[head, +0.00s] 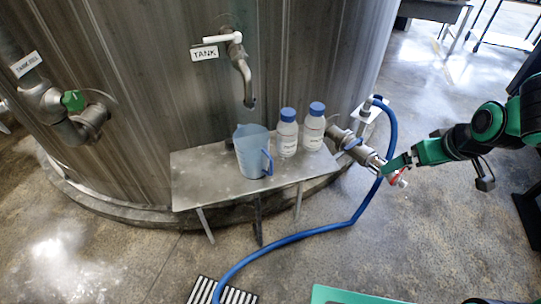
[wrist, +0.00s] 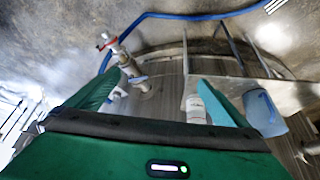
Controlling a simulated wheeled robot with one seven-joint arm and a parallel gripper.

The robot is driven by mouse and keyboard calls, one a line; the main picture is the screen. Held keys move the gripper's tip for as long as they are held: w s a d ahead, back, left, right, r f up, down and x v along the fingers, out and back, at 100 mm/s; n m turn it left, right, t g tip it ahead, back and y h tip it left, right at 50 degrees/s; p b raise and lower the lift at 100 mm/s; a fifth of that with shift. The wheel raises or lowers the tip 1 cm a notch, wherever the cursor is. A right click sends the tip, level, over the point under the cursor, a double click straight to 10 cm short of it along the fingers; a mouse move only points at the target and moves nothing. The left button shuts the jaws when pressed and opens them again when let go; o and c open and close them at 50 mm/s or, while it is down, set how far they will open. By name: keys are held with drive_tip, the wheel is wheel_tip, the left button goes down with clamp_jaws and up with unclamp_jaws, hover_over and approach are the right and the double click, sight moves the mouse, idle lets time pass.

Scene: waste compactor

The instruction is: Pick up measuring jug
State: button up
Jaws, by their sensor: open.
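A translucent blue measuring jug (head: 252,151) stands upright on a metal shelf (head: 210,184) fixed to the tank, its darker blue handle towards the right. In the wrist view the jug (wrist: 265,112) shows at the right, beyond the right finger. My gripper (wrist: 160,92) is open and empty. In the head view my gripper (head: 388,172) is at the right, clear of the shelf and apart from the jug, visually near the valve with the red handle.
Two white bottles with blue caps, one (head: 287,132) and another (head: 313,127), stand right of the jug. A tap (head: 244,75) hangs above the shelf. A valve fitting (head: 360,152) and blue hose (head: 352,222) lie between shelf and gripper. The shelf's left part is bare.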

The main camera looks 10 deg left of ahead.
drive_tip(key=w+a+f+n+t+y, duration=0.1)
drive_tip(key=a+f+n+y, duration=0.1)
drive_tip(key=a, duration=0.7)
drive_tip(key=w+a+f+n+y, duration=0.2)
drive_tip(key=a, duration=0.7)
drive_tip(key=n+t+y, duration=0.2)
drive_tip(key=y, duration=0.3)
approach(255, 146)
drive_tip(key=s+d+r, duration=0.2)
drive_tip(key=s+r, duration=0.3)
drive_tip(key=x, duration=1)
drive_tip(key=shift+a, duration=0.25)
drive_tip(key=shift+f, duration=0.1)
drive_tip(key=c, duration=1.7)
drive_tip(key=shift+o, duration=0.2)
drive_tip(key=shift+r, duration=0.2)
